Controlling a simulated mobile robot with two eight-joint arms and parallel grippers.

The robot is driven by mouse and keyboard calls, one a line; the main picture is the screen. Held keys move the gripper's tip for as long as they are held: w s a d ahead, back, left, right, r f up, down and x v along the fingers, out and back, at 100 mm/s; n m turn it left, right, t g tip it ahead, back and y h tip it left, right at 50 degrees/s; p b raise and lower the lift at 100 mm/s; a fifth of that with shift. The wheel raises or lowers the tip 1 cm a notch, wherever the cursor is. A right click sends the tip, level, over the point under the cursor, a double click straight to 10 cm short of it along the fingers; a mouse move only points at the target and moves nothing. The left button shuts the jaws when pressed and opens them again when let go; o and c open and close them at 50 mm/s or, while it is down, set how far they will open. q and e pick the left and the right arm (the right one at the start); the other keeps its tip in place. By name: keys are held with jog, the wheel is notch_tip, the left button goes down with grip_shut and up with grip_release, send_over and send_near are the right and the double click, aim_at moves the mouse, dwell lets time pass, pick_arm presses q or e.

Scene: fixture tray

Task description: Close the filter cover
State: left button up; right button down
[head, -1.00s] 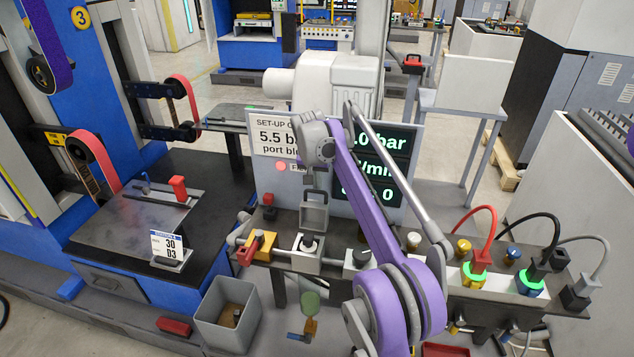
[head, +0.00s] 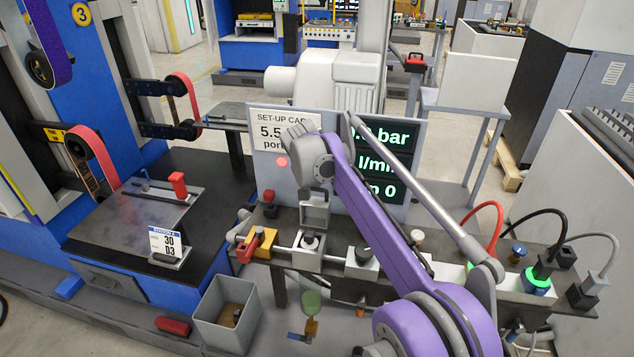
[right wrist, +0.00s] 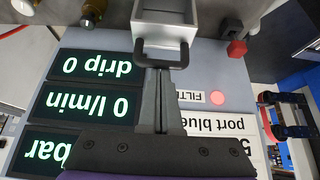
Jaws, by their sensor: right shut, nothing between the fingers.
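My right gripper (head: 319,197) is just above the cover in the head view. In the right wrist view its fingers (right wrist: 158,72) are shut and empty, with tips at the handle; I cannot tell whether they touch it. My left gripper is not in view.
A display board (head: 386,165) stands close behind the gripper. A yellow and red valve handle (head: 257,245) is left of the filter block and a black-knobbed block (head: 361,262) is right. A grey bin (head: 226,312) stands below at front left. Cables rise at the right.

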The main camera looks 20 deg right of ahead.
jog(key=s+a+f+t+h+b, duration=0.25)
jog(key=s+a+t+h, duration=0.35)
jog(key=s, duration=0.3)
jog(key=s+a+f+t+h+b, duration=0.2)
jog(key=s+a+f+t+b, duration=0.3)
jog(key=f+b, duration=0.3)
jog(key=shift+s+f+t+h, duration=0.2)
jog(key=shift+f+t+h, duration=0.1)
jog(key=shift+t+h, duration=0.1)
jog(key=shift+r, duration=0.1)
jog(key=r+p+v, duration=0.1)
jog(key=p+v, duration=0.1)
jog(key=v, duration=0.7)
jog(key=shift+s+a, duration=0.2)
jog(key=shift+s, duration=0.1)
